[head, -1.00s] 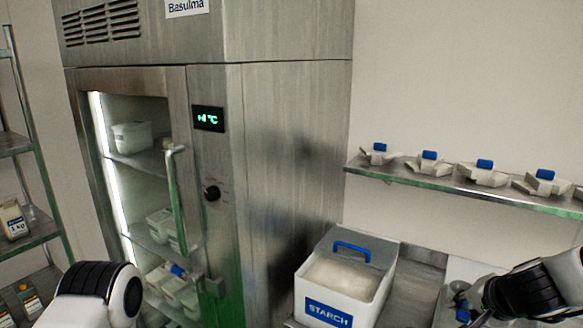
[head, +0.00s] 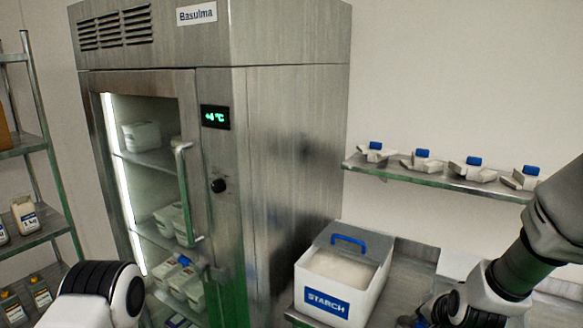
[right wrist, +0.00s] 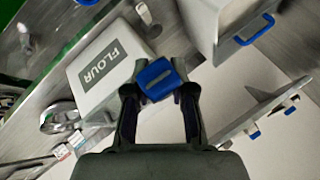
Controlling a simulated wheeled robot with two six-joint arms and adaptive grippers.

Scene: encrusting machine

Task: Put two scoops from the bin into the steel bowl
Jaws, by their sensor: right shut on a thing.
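A white bin labelled STARCH (head: 328,304) stands on the counter, open and holding pale powder; its raised lid has a blue handle. A white box labelled FLOUR (right wrist: 98,78) shows in the right wrist view. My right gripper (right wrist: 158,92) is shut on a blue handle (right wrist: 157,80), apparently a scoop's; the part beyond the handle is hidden. In the head view my right gripper (head: 432,312) is at the lower edge, right of the STARCH bin.
A wall shelf (head: 440,181) above the counter holds several pale scoops with blue handles (head: 422,154). A steel fridge (head: 290,140) with a glass door stands left of the bin. A rack (head: 35,238) with packets stands far left. A round shiny metal object (right wrist: 58,117) lies in the right wrist view.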

